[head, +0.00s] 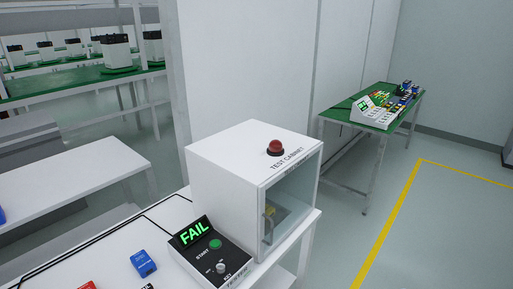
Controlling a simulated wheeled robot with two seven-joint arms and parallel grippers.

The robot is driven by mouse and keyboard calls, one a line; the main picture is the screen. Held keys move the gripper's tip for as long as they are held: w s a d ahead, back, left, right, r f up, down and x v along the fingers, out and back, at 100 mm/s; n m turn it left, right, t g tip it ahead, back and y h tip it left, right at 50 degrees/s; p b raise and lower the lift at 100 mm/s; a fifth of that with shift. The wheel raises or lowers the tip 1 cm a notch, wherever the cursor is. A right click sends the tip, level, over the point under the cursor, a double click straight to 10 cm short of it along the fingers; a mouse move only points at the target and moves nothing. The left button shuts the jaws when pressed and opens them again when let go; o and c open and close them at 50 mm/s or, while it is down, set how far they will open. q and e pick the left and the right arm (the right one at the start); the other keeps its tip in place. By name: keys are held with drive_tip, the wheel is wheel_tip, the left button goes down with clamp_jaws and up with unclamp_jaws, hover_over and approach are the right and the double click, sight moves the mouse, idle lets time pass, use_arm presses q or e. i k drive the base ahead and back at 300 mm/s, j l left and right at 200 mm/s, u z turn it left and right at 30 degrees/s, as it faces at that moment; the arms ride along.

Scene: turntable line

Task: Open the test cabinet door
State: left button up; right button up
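The white test cabinet (222,165) stands on a white table in the middle of the head view, with a red dome (275,147) on top. Its glass door (294,197) is on the face turned to the right and looks shut. A handle-like upright (268,224) is at the door's near edge. A dark and yellowish item shows dimly through the glass; I cannot tell what it is. Neither of my grippers is in view.
A black tester box (208,254) with a lit green FAIL display stands close beside the cabinet. A blue item (143,263) lies on the table (110,265). A green bench (345,106) with parts stands at back right. Floor right of the cabinet is clear.

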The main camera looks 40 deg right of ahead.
sight(262, 254)
drive_tip(key=z, duration=1.7)
